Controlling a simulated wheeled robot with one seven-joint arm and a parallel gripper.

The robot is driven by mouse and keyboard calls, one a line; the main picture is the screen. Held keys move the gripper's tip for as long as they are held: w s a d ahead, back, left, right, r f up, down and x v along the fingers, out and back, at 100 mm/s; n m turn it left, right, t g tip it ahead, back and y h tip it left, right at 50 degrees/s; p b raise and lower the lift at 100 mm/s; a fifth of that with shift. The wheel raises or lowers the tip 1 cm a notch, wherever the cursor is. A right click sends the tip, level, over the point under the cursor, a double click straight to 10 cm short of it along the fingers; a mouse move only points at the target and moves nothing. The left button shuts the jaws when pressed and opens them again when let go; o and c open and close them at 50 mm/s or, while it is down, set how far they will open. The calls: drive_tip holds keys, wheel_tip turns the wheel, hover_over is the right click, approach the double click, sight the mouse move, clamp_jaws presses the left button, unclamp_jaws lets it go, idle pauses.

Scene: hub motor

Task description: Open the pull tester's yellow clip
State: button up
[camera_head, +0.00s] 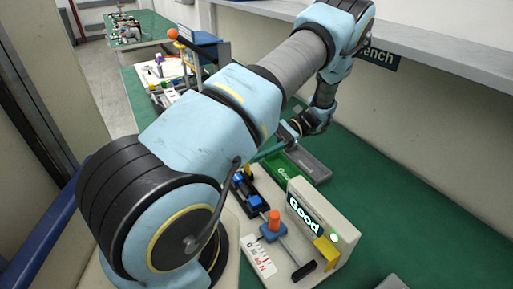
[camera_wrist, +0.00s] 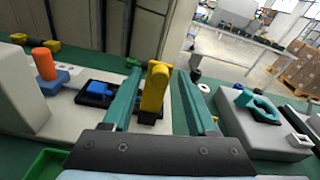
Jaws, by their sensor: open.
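The pull tester (camera_head: 348,225), a pale box with a lit "Good" display, stands at the lower right of the head view. In the wrist view, my open teal fingers (camera_wrist: 158,72) flank a yellow upright piece (camera_wrist: 156,88) with a black foot. I cannot tell whether it is between the fingertips or beyond them. The orange knob (camera_wrist: 43,63) shows at left there.
A green bin (camera_head: 284,170) and a grey bin (camera_head: 312,166) lie near my gripper. A black fixture with blue parts (camera_head: 255,201) is beside the tester. A grey block with a teal piece (camera_wrist: 258,105) stands at right in the wrist view. Green bench lies clear right of the tester.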

drive_tip(key=b+v, duration=0.2)
drive_tip(key=v, duration=0.8)
drive_tip(key=shift+w+d, duration=0.2)
drive_tip(key=shift+d, duration=0.15)
